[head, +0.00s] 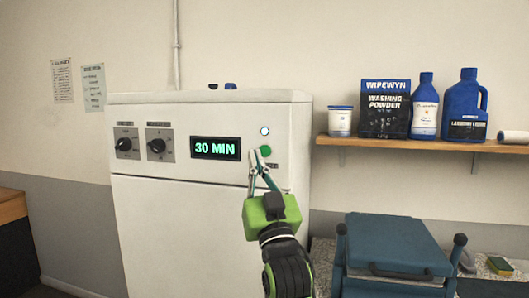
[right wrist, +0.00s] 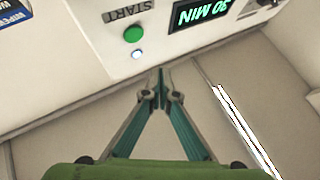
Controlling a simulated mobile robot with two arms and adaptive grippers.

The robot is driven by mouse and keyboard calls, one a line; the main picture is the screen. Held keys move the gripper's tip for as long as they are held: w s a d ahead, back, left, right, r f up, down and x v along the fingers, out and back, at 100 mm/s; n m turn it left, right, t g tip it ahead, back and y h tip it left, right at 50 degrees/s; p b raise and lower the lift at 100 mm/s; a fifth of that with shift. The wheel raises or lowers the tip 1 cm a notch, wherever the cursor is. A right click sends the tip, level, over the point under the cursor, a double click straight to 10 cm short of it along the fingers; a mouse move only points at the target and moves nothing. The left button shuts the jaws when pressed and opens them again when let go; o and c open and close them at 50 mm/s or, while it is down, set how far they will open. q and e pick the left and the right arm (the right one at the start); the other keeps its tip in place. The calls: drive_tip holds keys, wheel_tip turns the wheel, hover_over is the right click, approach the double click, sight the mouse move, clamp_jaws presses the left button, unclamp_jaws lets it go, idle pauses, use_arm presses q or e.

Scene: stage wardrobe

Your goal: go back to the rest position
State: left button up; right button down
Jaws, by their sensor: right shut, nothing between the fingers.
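A white machine (head: 212,120) stands against the wall in the head view. Its display (head: 215,148) reads 30 MIN in green. A green button (head: 265,151) sits right of the display, with a small pale light (head: 265,131) above it. In the right wrist view the green button (right wrist: 133,34) is beside the word START, and the light (right wrist: 137,54) glows whitish. My right gripper (head: 260,155) is in front of the panel near the button. In the wrist view its fingertips (right wrist: 158,90) meet, empty, apart from the button in the picture. My left gripper is not in view.
Two dials (head: 140,145) are on the panel's left. A wooden shelf (head: 400,143) at right holds a washing powder box (head: 385,108), blue bottles and a white tub (head: 340,121). A blue lidded bin (head: 395,245) stands below the shelf, close to my right arm.

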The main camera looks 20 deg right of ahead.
drive_tip(key=shift+f, duration=0.1)
idle(0.4)
